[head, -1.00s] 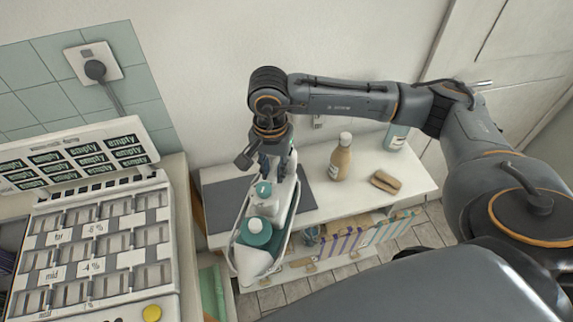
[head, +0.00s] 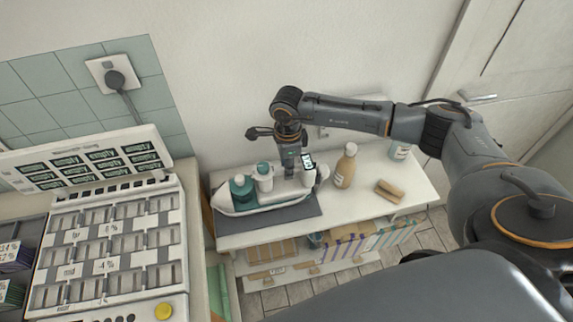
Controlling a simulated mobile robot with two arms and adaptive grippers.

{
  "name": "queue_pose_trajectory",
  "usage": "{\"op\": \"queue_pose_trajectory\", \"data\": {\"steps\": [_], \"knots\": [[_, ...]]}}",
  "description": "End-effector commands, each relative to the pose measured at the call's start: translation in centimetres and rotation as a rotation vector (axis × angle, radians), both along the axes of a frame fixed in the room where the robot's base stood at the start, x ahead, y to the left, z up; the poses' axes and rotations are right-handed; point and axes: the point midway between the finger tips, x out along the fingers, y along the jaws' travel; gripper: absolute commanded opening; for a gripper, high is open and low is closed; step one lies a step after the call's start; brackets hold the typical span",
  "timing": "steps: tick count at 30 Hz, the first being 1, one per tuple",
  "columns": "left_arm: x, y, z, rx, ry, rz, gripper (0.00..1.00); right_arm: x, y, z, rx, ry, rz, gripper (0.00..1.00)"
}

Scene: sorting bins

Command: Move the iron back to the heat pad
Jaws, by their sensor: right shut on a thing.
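The iron (head: 237,209) is a white, boat-shaped thing with teal parts and white caps on top. It sits over the dark grey heat pad (head: 300,216) on the white shelf, its pointed end to the left. Whether its base rests fully on the pad cannot be told. My right gripper (head: 291,172) points down at the iron's right end and is shut on it; the fingertips are partly hidden. A small dark display shows beside the gripper. My left gripper is not in view.
A tan bottle (head: 345,168), a brown sponge-like block (head: 388,191) and a pale teal bottle (head: 400,150) stand right of the iron on the shelf top (head: 365,208). A white sorting unit (head: 110,240) fills the left. Boxes (head: 345,246) sit on the lower shelf.

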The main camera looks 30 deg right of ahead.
Motion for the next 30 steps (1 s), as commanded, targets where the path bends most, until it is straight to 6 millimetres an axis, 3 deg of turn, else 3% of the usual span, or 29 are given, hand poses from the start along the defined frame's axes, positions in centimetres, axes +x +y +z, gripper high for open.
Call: {"op": "queue_pose_trajectory", "data": {"steps": [5, 30], "knots": [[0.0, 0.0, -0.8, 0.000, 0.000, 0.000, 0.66, 0.2, 0.1, -1.4, 0.004, -0.005, 0.000, 0.00], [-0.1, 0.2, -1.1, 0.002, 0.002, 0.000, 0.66, 0.0, 0.1, -1.1, 0.023, 0.002, 0.003, 0.00]]}}
